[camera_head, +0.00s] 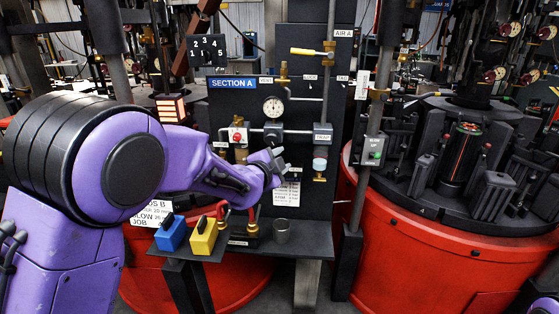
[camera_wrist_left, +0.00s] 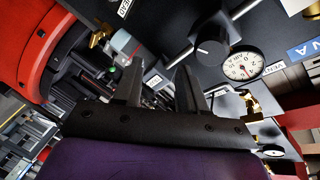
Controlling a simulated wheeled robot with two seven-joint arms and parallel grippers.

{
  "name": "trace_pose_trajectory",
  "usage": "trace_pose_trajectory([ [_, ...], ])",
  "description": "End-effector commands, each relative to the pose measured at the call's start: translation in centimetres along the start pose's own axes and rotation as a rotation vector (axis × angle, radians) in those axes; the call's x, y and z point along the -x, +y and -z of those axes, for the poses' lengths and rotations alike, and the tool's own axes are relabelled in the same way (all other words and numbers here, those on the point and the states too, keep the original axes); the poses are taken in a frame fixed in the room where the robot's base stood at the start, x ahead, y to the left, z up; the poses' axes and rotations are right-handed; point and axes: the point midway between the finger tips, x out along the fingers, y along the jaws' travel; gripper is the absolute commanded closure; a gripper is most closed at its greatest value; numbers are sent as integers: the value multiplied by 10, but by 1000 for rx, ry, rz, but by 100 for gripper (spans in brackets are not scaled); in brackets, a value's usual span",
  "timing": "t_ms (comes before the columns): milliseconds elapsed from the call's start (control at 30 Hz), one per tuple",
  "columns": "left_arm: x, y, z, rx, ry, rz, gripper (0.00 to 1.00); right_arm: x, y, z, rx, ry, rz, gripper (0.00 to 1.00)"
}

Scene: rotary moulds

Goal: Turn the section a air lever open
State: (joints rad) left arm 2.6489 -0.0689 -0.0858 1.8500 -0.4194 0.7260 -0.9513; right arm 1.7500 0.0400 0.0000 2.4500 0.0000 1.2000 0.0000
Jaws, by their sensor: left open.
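The section A air lever (camera_head: 305,51) has a yellow handle. It lies level, reaching left from the upright pipe (camera_head: 329,62) beside the AIR A label (camera_head: 342,31), high on the dark SECTION A panel (camera_head: 300,97). My left gripper (camera_head: 277,162) is in front of the panel, well below the lever and apart from it. In the left wrist view my left gripper (camera_wrist_left: 158,76) has its two fingers spread with nothing between them. The yellow lever cannot be made out in that view. My right gripper is not in view.
A round gauge (camera_head: 273,107) and a red-buttoned valve (camera_head: 237,136) sit on the panel above my left gripper. A red rotary mould (camera_head: 450,255) stands right.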

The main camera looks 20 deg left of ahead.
Motion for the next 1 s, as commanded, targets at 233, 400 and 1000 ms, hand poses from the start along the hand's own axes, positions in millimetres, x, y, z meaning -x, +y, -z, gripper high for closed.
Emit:
trace_pose_trajectory([
  [233,-1,4,-3,1,3,6,100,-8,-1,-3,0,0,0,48],
  [400,-6,6,44,389,157,92,100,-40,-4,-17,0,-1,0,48],
  [1000,39,-85,112,-2725,-993,385,100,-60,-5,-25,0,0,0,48],
])
